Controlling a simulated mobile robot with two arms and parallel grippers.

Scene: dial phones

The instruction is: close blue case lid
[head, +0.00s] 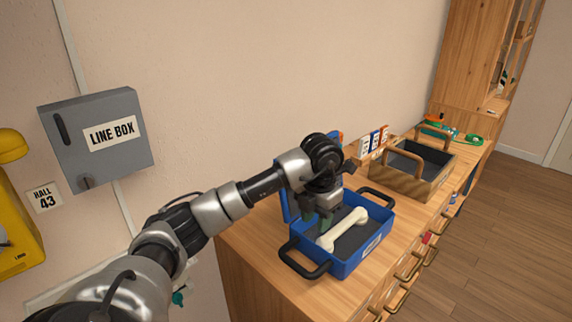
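The blue case (345,266) stands open on the wooden counter, with black handles at its ends. A cream phone handset (342,230) lies inside on the dark lining. A narrow upright blue strip (285,206) at the case's left back side looks like part of the raised lid; my arm hides most of that area. My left gripper (318,217) points down over the back left part of the case, beside the handset. Its dark fingertips look apart with nothing between them. Whether they touch the lid or case cannot be told. My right gripper is out of view.
A wooden tray with handles (421,186) stands farther along the counter (262,262). A grey line box (98,135) and a yellow wall phone (18,225) are at left. Drawers with handles (408,268) line the counter's front.

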